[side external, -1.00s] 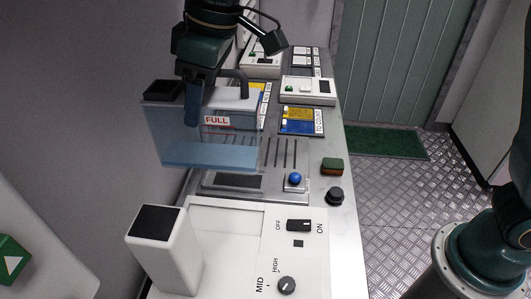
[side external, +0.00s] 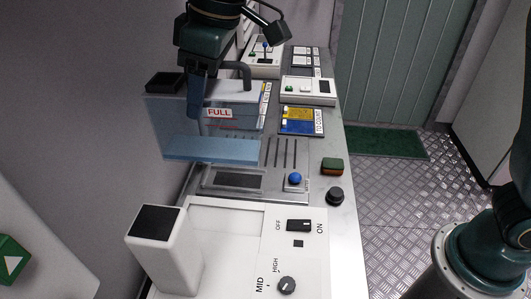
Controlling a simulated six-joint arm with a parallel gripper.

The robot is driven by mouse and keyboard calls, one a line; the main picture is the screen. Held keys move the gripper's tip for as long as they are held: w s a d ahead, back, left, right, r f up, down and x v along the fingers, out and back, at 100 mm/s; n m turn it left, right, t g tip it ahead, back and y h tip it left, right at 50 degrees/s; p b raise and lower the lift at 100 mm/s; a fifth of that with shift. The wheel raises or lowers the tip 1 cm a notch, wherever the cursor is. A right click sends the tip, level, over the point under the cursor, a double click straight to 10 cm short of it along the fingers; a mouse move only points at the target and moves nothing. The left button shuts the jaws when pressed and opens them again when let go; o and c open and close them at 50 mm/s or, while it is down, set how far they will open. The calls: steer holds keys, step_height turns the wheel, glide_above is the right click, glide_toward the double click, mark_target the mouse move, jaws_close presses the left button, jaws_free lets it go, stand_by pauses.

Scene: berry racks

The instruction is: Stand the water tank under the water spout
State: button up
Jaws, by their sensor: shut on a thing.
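The water tank (side external: 212,148) is a clear box with a blue layer at its bottom, a red FULL label, a grey top and a dark handle. It hangs in the air above the left part of the counter, roughly upright. My gripper (side external: 196,112) is at the tank's top, shut on it; the exact grip is partly hidden. A white post with a black top (side external: 166,250) rises at the near left of a white panel with OFF/ON and MID/HIGH controls. I cannot tell which part is the water spout.
The metal counter (side external: 336,235) runs away from the camera. White switch boxes (side external: 308,90) stand farther back.

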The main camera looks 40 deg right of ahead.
steer(key=s+d+f, duration=0.1)
steer(key=d+f, duration=0.7)
steer(key=d, duration=0.4)
steer(key=s+d+f, duration=0.2)
steer(key=d+f, duration=0.6)
steer(key=d, duration=0.5)
steer(key=shift+s, duration=0.15)
steer(key=w+a+f, duration=0.2)
steer(key=w+a, duration=1.2)
steer(key=shift+f, duration=0.15)
steer(key=shift+s+d+x, duration=0.1)
steer(key=shift+x, duration=0.7)
steer(key=shift+s+d+x, duration=0.15)
steer(key=shift+x, duration=0.6)
steer(key=shift+s+d+x, duration=0.1)
steer(key=shift+x, duration=0.7)
steer(key=shift+f, duration=0.25)
